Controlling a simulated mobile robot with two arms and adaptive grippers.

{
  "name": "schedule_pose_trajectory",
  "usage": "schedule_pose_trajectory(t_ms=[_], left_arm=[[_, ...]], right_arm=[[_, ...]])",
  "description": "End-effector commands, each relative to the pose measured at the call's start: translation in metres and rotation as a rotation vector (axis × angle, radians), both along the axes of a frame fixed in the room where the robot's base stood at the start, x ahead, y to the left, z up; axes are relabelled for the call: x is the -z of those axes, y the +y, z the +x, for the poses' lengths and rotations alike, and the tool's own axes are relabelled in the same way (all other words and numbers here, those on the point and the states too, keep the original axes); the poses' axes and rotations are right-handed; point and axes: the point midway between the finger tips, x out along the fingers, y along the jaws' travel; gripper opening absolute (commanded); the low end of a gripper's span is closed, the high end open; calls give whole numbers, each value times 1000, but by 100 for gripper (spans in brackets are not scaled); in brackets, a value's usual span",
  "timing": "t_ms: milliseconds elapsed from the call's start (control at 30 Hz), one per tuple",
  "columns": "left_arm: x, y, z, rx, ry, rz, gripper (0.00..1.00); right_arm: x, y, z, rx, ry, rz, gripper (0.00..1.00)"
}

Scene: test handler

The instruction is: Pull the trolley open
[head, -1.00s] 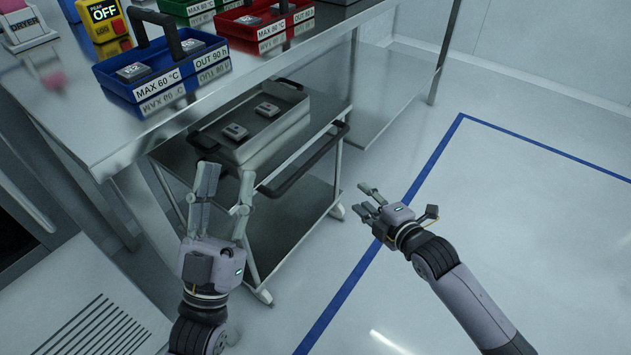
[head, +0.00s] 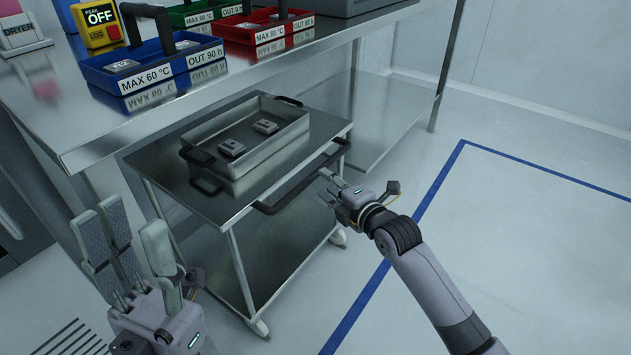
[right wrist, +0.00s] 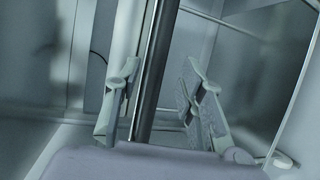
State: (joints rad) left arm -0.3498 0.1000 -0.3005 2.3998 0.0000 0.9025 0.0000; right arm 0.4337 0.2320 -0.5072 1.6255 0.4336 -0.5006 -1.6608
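The trolley (head: 215,203) is a steel cart with a lower shelf, standing partly under the table. A dark handle bar (head: 296,187) runs along its near right side. My right gripper (head: 326,185) is at the far right part of this handle. In the right wrist view, its fingers (right wrist: 158,80) are apart, with a dark bar (right wrist: 157,70) between them; I cannot tell whether they touch it. My left gripper (head: 130,222) is open and empty, fingers pointing up, in front of the trolley's left side.
A metal tray (head: 264,158) with black handles and two small devices sits on the trolley. The steel table (head: 250,75) above carries blue, green and red bins. Clear floor (head: 530,260) with a blue line lies to the right.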

Motion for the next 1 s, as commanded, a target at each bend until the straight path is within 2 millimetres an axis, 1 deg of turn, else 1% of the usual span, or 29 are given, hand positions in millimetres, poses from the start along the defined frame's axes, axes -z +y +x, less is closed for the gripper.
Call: schedule_pose_trajectory(t_ms=[33, 200, 400, 767, 1000], left_arm=[[9, 0, 0, 0, 0, 0, 40], [4, -1, 4, -2, -38, 3, 40], [-1, -2, 6, -4, -63, 6, 40], [-4, -2, 7, -4, -68, 8, 40], [-4, -2, 6, -3, -68, 7, 40]], right_arm=[[5, 7, 10, -1, -1, 2, 36], [10, 22, 34, -1, -1, 3, 36], [11, 30, 50, 0, -1, 1, 36], [11, 32, 53, 0, 0, 0, 36], [11, 32, 53, 0, 0, 0, 21]])
